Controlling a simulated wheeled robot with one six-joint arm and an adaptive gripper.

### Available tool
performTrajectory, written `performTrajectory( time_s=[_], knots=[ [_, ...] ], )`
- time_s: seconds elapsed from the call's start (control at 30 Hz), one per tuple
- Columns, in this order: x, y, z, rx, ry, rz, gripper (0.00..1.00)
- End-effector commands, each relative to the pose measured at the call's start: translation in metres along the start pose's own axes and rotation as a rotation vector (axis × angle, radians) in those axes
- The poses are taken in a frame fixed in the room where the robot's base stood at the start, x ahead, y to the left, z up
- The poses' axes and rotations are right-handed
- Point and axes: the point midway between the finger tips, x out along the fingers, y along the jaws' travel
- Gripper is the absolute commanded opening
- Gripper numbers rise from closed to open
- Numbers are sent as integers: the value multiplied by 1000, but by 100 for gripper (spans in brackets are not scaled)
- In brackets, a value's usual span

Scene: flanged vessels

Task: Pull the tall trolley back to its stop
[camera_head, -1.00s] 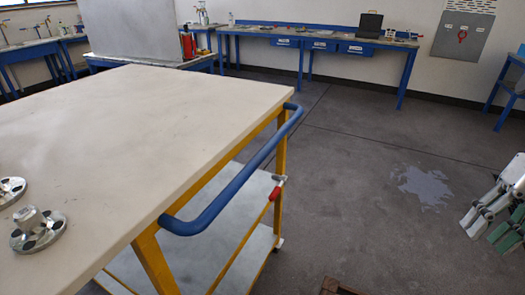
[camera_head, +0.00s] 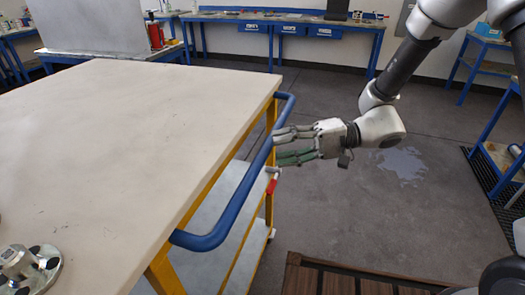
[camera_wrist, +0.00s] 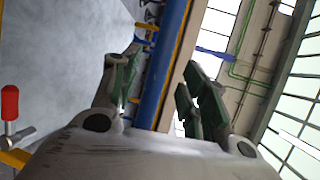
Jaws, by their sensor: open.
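The tall trolley has a pale top (camera_head: 140,130), a yellow frame and a lower shelf. Its blue push handle (camera_head: 205,240) runs along its right side and also shows in the wrist view (camera_wrist: 167,70). My gripper (camera_head: 279,147) is open at the handle's middle stretch. In the wrist view my gripper (camera_wrist: 158,62) has its fingers on either side of the blue bar, with gaps showing; I cannot tell whether either finger touches it. A red-tipped part (camera_head: 271,185) sits on the frame below the handle; a red grip (camera_wrist: 10,103) shows at the wrist view's left edge.
A flanged metal piece (camera_head: 28,268) stands on the trolley top at the near left. Blue workbenches (camera_head: 285,28) line the back wall. A brown-edged slatted platform (camera_head: 335,280) lies at the bottom right. Grey floor with a pale wet patch (camera_head: 402,164) is open right of the trolley.

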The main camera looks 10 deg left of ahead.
Motion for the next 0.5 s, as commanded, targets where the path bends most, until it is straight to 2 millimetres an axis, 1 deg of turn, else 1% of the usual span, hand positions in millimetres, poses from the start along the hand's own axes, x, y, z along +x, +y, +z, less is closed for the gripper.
performTrajectory(
  time_s=[0.03,0.2,0.33,0.5],
  knots=[
    [10,0,1,0,-4,1,44],
    [36,0,0,0,-3,1,44],
    [48,0,0,1,-2,1,44],
    [51,0,0,2,-1,1,44]
  ],
)
